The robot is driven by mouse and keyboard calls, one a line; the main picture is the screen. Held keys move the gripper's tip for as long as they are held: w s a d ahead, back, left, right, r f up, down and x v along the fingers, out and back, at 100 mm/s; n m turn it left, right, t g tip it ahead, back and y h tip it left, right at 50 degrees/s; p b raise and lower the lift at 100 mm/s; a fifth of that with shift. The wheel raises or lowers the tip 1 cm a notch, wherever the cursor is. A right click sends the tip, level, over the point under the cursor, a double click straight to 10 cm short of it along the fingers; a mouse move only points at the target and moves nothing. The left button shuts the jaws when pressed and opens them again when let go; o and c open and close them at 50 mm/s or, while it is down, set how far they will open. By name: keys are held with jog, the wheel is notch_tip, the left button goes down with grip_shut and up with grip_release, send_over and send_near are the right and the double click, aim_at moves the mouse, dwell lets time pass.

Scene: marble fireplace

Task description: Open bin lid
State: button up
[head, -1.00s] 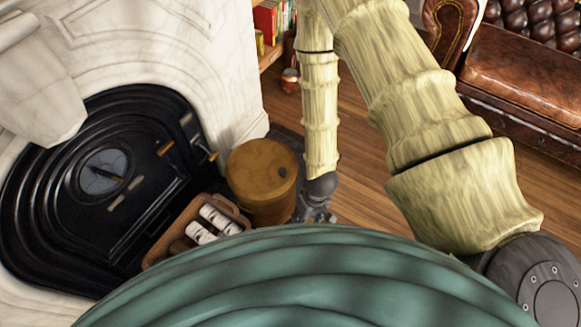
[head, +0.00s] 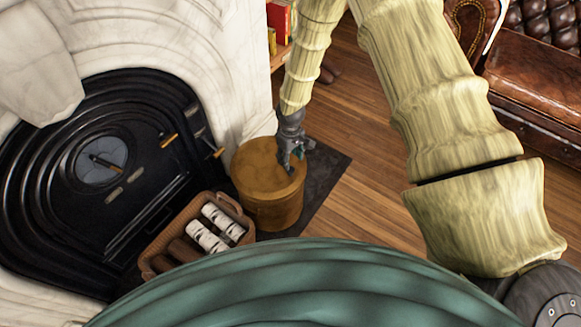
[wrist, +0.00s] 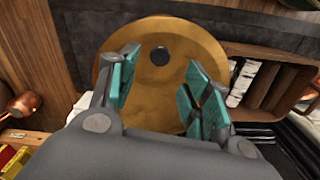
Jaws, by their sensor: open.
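The bin (head: 268,205) is a round, brass-coloured drum standing on a dark mat beside the fireplace. Its flat lid (head: 262,163) is on, seen from above in the wrist view (wrist: 160,95). A small dark knob or spot (wrist: 160,56) shows on the lid, between the fingers and beyond them. In the head view my gripper (head: 296,163) is over the lid's right side and hides that part. In the wrist view my gripper (wrist: 158,84) is open, with teal finger pads apart and nothing between them. Whether the fingers touch the lid cannot be told.
A wicker basket (head: 160,262) with birch logs stands close to the bin's left. The black fireplace (head: 60,215) is further left. The dark mat (head: 325,175) and wooden floor to the right are clear. A leather sofa (head: 535,85) is at upper right.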

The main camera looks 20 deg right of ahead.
aim_at(291, 169)
jog(key=shift+f, duration=3.15)
grip_shut()
